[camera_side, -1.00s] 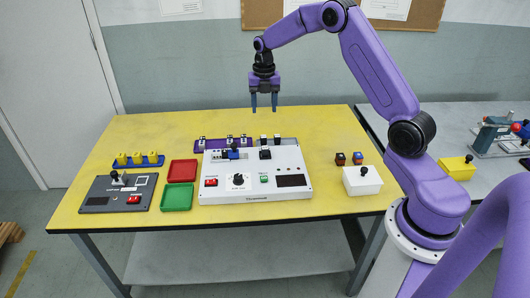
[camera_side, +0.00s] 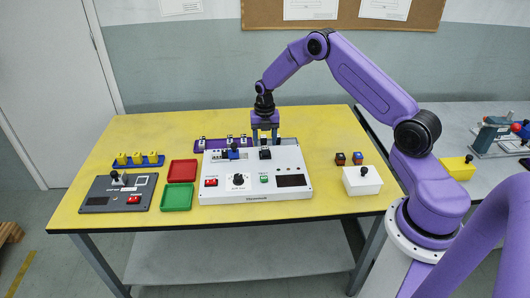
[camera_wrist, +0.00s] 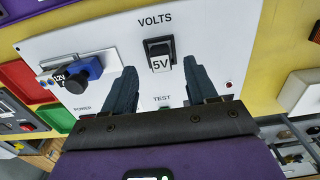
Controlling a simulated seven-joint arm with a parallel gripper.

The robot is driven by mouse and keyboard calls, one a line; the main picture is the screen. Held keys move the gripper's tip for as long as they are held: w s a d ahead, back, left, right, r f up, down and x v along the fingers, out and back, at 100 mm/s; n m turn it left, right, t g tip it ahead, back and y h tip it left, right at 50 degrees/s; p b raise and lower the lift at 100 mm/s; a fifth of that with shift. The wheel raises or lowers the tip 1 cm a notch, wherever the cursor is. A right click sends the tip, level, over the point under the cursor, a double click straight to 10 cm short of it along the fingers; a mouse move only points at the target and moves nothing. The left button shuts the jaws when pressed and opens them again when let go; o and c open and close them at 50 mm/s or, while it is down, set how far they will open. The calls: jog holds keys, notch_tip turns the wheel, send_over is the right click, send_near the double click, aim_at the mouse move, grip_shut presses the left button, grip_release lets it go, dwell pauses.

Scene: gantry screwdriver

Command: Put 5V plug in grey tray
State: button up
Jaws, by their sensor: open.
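The 5V plug (camera_wrist: 160,60) is a black block with a white "5V" label. It sits upright in the socket under "VOLTS" on the white panel (camera_wrist: 215,35); in the side view it is the black block (camera_side: 265,154) at the panel's upper right. My gripper (camera_side: 265,140) is open and empty above and behind it. In the wrist view its two fingers (camera_wrist: 160,88) show to either side of the plug, apart from it. A greyish strip (camera_side: 290,141), perhaps the grey tray, lies behind the panel's right part; my fingers partly hide what stands there.
A blue 12V plug (camera_wrist: 82,72) sits on the panel to the left. A purple tray (camera_side: 214,146) holds small plugs behind the panel's left. A red tray (camera_side: 182,171) and green tray (camera_side: 177,197) lie left.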

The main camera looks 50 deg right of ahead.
aim_at(265, 147)
jog(key=shift+s+f, duration=0.1)
jog(key=shift+f, duration=1.65)
grip_shut()
jog(key=shift+r, duration=0.15)
